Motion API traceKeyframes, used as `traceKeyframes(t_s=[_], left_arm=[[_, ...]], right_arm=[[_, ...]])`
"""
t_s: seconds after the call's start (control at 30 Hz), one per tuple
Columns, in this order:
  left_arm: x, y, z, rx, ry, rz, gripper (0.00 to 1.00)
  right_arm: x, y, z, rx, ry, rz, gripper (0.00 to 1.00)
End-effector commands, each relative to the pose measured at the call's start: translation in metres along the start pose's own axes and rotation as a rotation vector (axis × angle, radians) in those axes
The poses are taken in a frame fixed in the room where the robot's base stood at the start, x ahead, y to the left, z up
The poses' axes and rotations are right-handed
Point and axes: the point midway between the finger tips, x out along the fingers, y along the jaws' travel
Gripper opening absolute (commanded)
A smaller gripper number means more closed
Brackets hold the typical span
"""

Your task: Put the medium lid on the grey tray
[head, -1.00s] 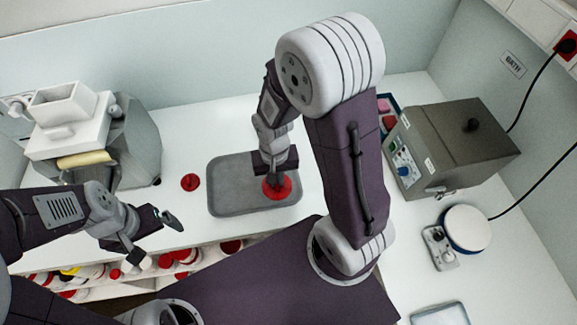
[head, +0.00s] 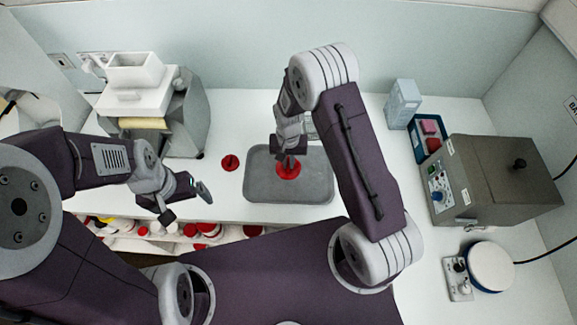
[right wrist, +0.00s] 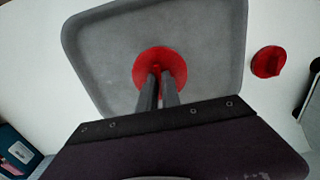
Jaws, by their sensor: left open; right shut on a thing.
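The grey tray (head: 262,188) lies flat on the white counter; it also shows in the right wrist view (right wrist: 100,45). A round red lid (head: 289,173) is over the tray's middle, a little toward its back edge. In the right wrist view this lid (right wrist: 152,60) lies wholly within the tray's outline. My right gripper (head: 288,158) is shut on its top. I cannot tell whether the lid touches the tray. A smaller red lid (head: 230,162) lies on the counter left of the tray. My left gripper (head: 186,204) is open and empty, left of the tray near the counter's front edge.
A grey and white machine (head: 180,120) stands at the back left. A grey box-shaped bath (head: 495,185) and a blue tray (head: 420,150) with coloured pieces stand at the right. Red-capped containers (head: 205,229) fill a shelf below the counter's front edge.

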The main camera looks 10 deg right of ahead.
Motion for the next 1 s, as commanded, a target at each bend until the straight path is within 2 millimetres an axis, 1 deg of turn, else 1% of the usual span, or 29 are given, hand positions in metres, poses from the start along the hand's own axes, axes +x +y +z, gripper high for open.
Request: traceKeyframes(t_s=[0.07,0.13,0.2,0.27,0.5,0.63,0.67,0.7,0.73,1.0], left_arm=[[-0.005,0.0,-0.001,0.0,0.0,0.0,0.98],[-0.011,0.0,-0.001,0.0,0.0,0.0,0.98],[-0.014,0.0,-0.002,0.0,0.0,0.0,0.98],[-0.015,0.0,-0.002,0.0,0.0,0.0,0.98],[-0.013,0.0,-0.001,0.0,0.0,0.0,0.98],[-0.009,0.0,-0.001,0.0,0.0,0.0,0.98],[-0.009,0.0,-0.001,0.0,0.0,0.0,0.98],[-0.01,0.0,-0.001,0.0,0.0,0.0,0.98],[-0.01,0.0,-0.001,0.0,0.0,0.0,0.98],[-0.011,0.0,-0.001,0.0,0.0,0.0,0.98]], right_arm=[[0.007,0.001,0.001,0.0,-0.004,0.002,0.0],[0.02,0.001,0.002,0.0,-0.006,0.003,0.0],[0.031,0.001,0.002,0.0,-0.004,0.002,0.0],[0.037,0.001,0.001,0.0,-0.002,0.001,0.0],[0.04,0.0,0.0,0.0,0.0,0.0,0.0],[0.045,0.0,0.0,0.0,0.0,0.0,0.0],[0.044,0.0,0.0,0.0,0.0,0.0,0.13],[0.043,0.0,0.0,0.0,0.0,0.0,0.24],[0.043,0.0,0.0,0.0,0.0,0.0,0.3],[0.043,0.0,0.001,0.0,0.0,0.0,0.3]])
